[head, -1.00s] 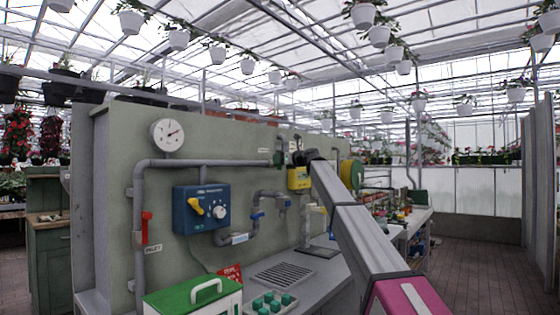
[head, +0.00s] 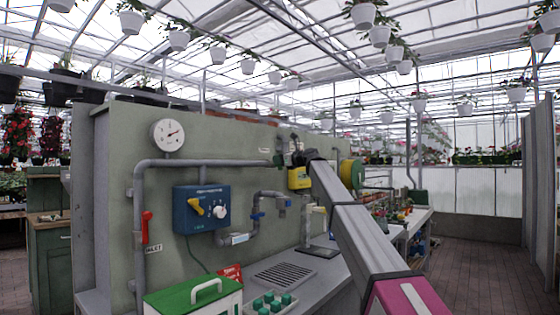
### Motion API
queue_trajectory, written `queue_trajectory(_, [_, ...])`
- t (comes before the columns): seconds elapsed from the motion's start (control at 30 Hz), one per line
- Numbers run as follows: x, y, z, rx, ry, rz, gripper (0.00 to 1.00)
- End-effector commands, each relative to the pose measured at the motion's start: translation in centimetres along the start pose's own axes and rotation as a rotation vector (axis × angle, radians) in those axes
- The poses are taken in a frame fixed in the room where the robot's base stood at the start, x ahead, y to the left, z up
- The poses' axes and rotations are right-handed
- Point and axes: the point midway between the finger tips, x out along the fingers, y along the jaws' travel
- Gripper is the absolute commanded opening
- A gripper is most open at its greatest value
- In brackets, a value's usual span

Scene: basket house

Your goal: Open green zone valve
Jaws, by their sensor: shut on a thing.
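The green zone valve (head: 278,160) shows as a small green part on the pipework of the grey-green panel, just left of my wrist. My gripper (head: 284,152) is at this valve, at the end of my arm, with a yellow band on the wrist. It is shut on the valve's handle, as far as I can tell. The fingers and handle are small and dark here, and my wrist hides part of them, so the handle's exact angle cannot be told.
The panel (head: 120,200) also carries a round gauge (head: 168,135), a blue control box (head: 201,209), a red inlet lever (head: 146,226) and blue pipe valves. A green-lidded box (head: 192,299), a tray of green pots (head: 270,302) and a drain grille (head: 284,274) are on the bench below.

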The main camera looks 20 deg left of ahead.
Motion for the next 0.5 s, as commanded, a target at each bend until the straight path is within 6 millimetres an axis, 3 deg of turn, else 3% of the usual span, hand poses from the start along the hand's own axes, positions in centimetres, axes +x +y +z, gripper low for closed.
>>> queue_trajectory(0.5, [-0.1,1.2,-0.4,-0.486,0.001,0.001,0.04])
